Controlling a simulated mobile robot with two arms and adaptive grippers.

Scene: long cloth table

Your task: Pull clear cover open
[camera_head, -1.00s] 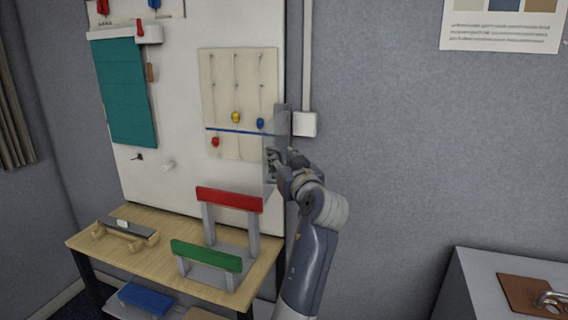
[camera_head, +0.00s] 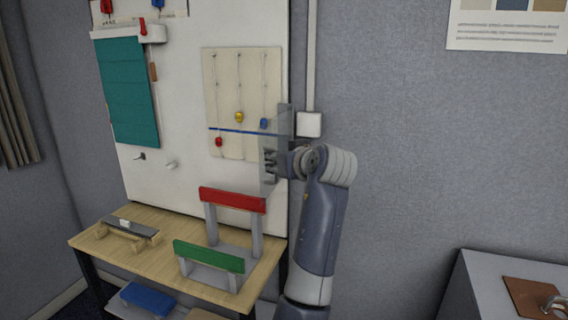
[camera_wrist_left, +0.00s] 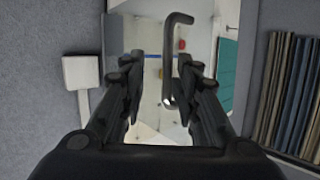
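A clear cover (camera_head: 267,180) stands edge-on at the right side of the white board, in front of the pale panel with beads (camera_head: 231,95). My left gripper (camera_head: 270,163) is at this cover, with its arm rising from below. In the left wrist view, which looks upside down, the gripper (camera_wrist_left: 162,85) has its fingers spread apart. A dark bent handle (camera_wrist_left: 170,60) shows between them, nearer the right finger. I cannot tell whether that finger touches it. The cover's see-through face lies behind the handle. My right gripper is not in view.
A wooden table (camera_head: 190,233) below holds a red-topped stand (camera_head: 232,199) and a green-topped stand (camera_head: 208,256). A white wall box (camera_head: 309,124) sits just right of the board. A grey cabinet (camera_head: 485,275) stands at lower right. The wall between is bare.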

